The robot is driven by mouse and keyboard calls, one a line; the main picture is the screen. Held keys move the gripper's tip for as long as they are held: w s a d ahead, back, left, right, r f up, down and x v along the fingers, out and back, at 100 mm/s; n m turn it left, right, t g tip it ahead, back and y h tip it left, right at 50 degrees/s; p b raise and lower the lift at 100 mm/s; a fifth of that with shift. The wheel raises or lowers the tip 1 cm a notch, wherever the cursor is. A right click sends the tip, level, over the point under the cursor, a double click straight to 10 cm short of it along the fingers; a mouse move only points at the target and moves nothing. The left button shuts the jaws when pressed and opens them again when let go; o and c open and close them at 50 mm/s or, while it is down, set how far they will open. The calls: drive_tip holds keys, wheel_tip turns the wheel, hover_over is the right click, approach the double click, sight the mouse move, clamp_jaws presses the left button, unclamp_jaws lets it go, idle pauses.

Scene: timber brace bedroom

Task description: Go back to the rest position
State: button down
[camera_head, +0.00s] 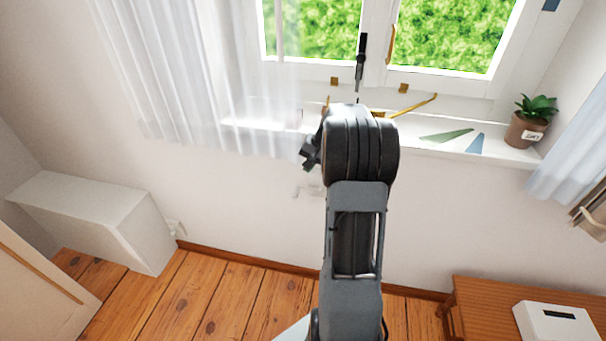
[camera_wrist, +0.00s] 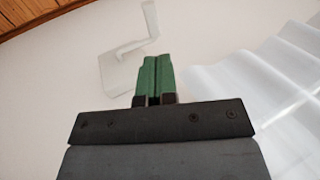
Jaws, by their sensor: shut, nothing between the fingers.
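My gripper shows in the wrist view, with two green fingers (camera_wrist: 157,62) pressed together and nothing between them. They point toward the pale wall, near a white bent bracket (camera_wrist: 135,55) and apart from the white curtain (camera_wrist: 265,85). In the head view my arm reaches up in front of the windowsill. A dark end part (camera_head: 310,153) shows at the left of my wrist, in front of the wall just below the sill; its fingers are too small to make out there.
The windowsill (camera_head: 430,148) holds a potted plant (camera_head: 527,125) and flat green and blue triangles. A brass stay (camera_head: 412,106) lies by the window frame. A white cabinet (camera_head: 100,215) stands left. A wooden table (camera_head: 480,300) with a white box (camera_head: 556,322) stands lower right.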

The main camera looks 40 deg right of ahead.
drive_tip(key=shift+s+d+r, duration=0.2)
drive_tip(key=shift+r, duration=0.45)
drive_tip(key=s+a+r+n+h+p, duration=0.1)
drive_tip(key=s+a+r+n+p, duration=0.2)
drive_tip(key=s+a, duration=0.6)
drive_tip(key=s+a+r+n+h+p, duration=0.2)
drive_tip(key=s+a+r+n, duration=0.4)
drive_tip(key=a, duration=1)
drive_tip(key=s, duration=0.3)
drive_tip(key=shift+a+r+n+p, duration=0.15)
drive_tip(key=shift+r+n+p, duration=0.2)
drive_tip(key=shift+n+p, duration=0.05)
drive_tip(key=shift+s, duration=0.1)
